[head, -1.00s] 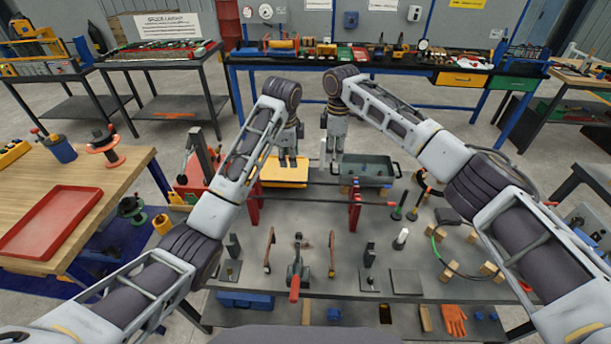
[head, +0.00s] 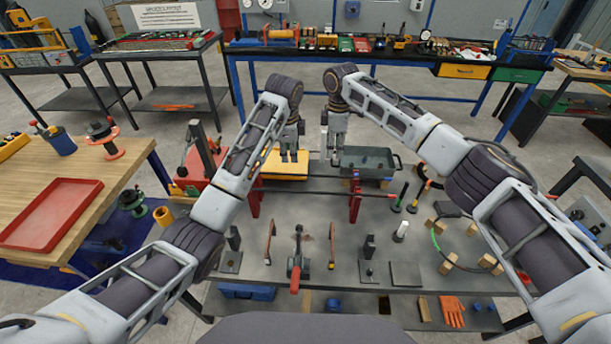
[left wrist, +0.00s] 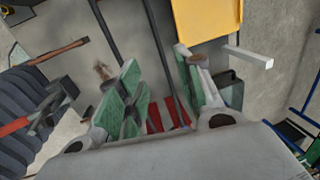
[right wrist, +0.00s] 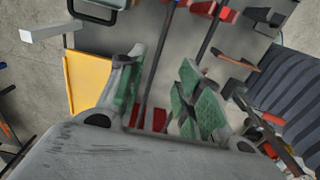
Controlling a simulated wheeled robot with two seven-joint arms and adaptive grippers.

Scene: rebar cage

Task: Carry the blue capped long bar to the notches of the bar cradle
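Two dark long bars (head: 310,191) lie roughly level across a pair of red uprights, the left one (head: 255,197) and the right one (head: 354,197), on the grey table. The front bar has a red tip at its right end. I cannot make out a blue cap, or tell whether these uprights are the bar cradle. My left gripper (head: 289,157) and right gripper (head: 333,158) hang side by side behind the bars, pointing down. In the left wrist view, the green-padded fingers (left wrist: 165,90) are apart and empty; the right wrist view also shows parted fingers (right wrist: 160,92). Bars show beyond both.
A yellow tray (head: 282,172) and a grey open bin (head: 383,164) lie near the grippers. Clamps (head: 295,267), posts and wooden blocks (head: 448,264) occupy the table front. A wooden bench with a red tray (head: 52,213) stands left.

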